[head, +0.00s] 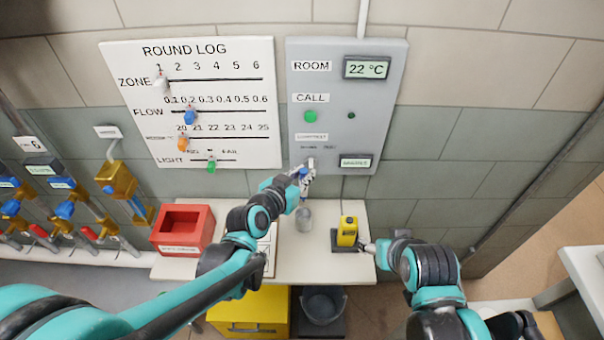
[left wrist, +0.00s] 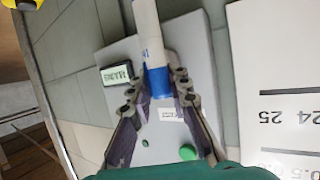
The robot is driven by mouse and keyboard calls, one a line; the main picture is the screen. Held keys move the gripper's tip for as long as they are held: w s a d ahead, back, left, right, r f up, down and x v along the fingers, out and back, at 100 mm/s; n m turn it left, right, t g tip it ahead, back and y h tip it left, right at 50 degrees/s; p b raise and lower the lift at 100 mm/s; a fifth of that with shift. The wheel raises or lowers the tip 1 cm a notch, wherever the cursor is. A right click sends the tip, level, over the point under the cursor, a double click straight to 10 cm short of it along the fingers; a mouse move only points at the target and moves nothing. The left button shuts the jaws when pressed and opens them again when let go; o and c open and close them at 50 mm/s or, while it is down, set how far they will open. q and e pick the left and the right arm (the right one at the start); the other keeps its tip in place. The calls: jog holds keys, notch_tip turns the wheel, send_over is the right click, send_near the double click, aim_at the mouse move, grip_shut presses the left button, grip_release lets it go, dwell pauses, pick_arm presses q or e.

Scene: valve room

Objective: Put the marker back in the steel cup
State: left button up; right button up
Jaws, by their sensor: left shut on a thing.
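The marker, white with a blue band (left wrist: 150,40), is held between the fingers of my left gripper (left wrist: 157,88) in the left wrist view. In the head view my left gripper (head: 304,180) is above the table's back part, in front of the grey panel, and the marker there is small and partly hidden. The steel cup (head: 304,218) stands on the table just below my left gripper, apart from it. The cup is not seen in the left wrist view. My right gripper (head: 369,247) is beside the yellow block, too small to tell if open or shut.
The white table (head: 285,268) also bears a red open box (head: 183,228) at left and a yellow block (head: 347,231) on a dark base at right. A grey call panel (head: 340,130) and a white log board (head: 215,75) hang behind. Yellow-blue valves (head: 118,180) are at far left.

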aim_at(302, 199)
pick_arm(q)
notch_tip(302, 199, down, 2)
jog(key=shift+w+d+b, duration=0.1)
jog(key=shift+b, duration=0.6)
notch_tip(302, 199, down, 8)
jog(key=b, duration=0.7)
jog(key=shift+f+b, duration=0.25)
jog(key=shift+b, duration=0.1)
jog(key=o, duration=0.9)
jog(key=shift+o, duration=0.2)
jog(key=shift+r, duration=0.1)
jog(key=v, duration=1.2)
